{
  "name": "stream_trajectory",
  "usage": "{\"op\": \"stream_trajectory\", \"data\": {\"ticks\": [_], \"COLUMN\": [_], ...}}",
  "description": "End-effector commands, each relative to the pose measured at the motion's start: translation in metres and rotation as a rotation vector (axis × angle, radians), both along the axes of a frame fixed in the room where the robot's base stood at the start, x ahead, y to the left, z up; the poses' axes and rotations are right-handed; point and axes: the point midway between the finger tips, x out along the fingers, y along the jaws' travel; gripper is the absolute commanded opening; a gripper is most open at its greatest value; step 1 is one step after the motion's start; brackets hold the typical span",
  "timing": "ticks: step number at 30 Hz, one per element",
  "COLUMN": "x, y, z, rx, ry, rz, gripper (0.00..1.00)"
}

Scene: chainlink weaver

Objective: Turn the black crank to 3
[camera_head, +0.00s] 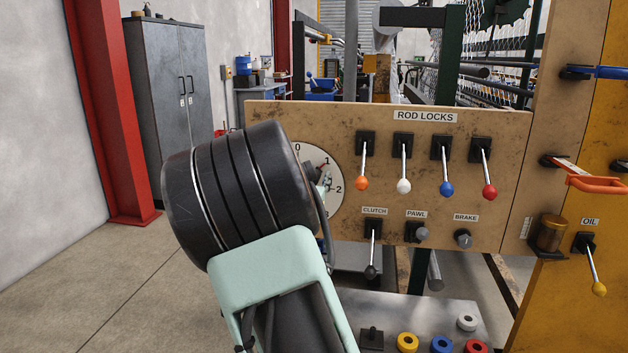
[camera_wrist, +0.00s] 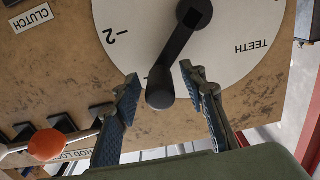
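The black crank (camera_wrist: 178,45) is mounted on a round white dial; its knob end points down and slightly left in the wrist view. The dial (camera_wrist: 232,30) shows "2" and "TEETH" there, and the number under the crank is hidden. In the head view the dial (camera_head: 335,200) shows 0, 1 and 2 at its edge, and my arm covers most of it and the crank. My gripper (camera_wrist: 160,76) is open, with one finger on each side of the crank's knob. I cannot tell whether either finger touches it.
The ROD LOCKS panel (camera_head: 470,210) carries several coloured levers right of the dial. The orange-knobbed lever (camera_wrist: 47,145) is close to my gripper's left finger in the wrist view. A clutch lever (camera_head: 372,250) hangs below right of the dial. Floor at left is clear.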

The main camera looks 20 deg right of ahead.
Motion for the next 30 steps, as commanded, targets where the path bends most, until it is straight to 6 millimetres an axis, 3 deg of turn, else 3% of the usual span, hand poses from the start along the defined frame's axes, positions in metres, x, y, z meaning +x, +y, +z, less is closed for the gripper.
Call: {"op": "stream_trajectory", "data": {"ticks": [3, 14, 30], "x": [-0.0001, -0.0002, 0.0078], "y": [0.0001, 0.0002, -0.0014], "z": [0.0000, 0.0000, -0.0048], "rx": [0.000, 0.000, 0.033], "ry": [0.000, 0.000, -0.022], "rz": [0.000, 0.000, 0.000], "gripper": [0.39, 0.00, 0.00]}}
